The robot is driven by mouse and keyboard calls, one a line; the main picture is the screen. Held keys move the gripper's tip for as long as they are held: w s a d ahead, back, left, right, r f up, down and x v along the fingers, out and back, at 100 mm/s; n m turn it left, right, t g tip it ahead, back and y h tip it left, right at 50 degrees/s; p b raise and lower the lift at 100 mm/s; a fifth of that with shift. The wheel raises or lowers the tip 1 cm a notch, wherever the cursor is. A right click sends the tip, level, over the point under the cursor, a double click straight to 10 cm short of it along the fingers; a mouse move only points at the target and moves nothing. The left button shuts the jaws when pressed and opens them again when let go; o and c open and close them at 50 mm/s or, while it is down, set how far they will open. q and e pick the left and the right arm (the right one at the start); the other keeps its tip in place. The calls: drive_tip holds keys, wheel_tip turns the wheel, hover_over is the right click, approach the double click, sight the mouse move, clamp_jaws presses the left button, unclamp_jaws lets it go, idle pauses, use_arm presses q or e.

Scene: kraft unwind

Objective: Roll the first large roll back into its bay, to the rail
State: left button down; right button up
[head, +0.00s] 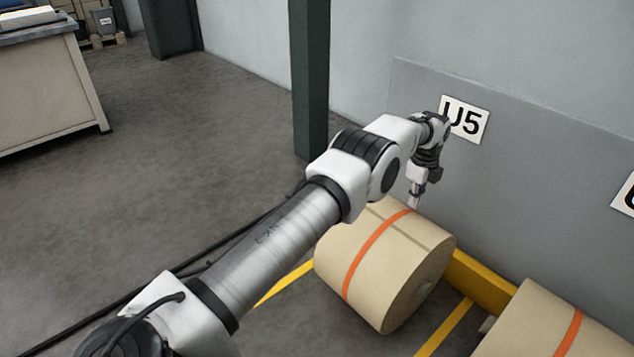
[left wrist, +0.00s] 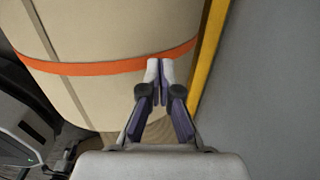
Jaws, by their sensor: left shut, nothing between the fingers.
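A large kraft-brown roll (head: 375,265) with an orange band lies on its side on the floor below the U5 sign. The yellow rail (head: 482,280) runs along the wall side behind it; roll and rail also show in the left wrist view, the roll (left wrist: 110,25) left of the rail (left wrist: 209,55). I cannot tell whether they touch. My left gripper (head: 415,201) points down at the roll's wall-side upper edge. In the left wrist view its fingertips (left wrist: 160,66) are together and empty, by the orange band; contact with the roll is unclear. My right gripper is out of view.
A second banded roll (head: 545,325) lies at lower right. Yellow floor lines (head: 445,327) flank the first roll. A dark green post (head: 310,80) stands by the wall, left of the U5 sign (head: 466,119). Open floor (head: 180,150) and a cabinet (head: 50,90) are at left.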

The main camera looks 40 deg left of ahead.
use_arm(q)
drive_tip(key=shift+r+p, duration=2.4)
drive_tip(key=shift+r, duration=0.15)
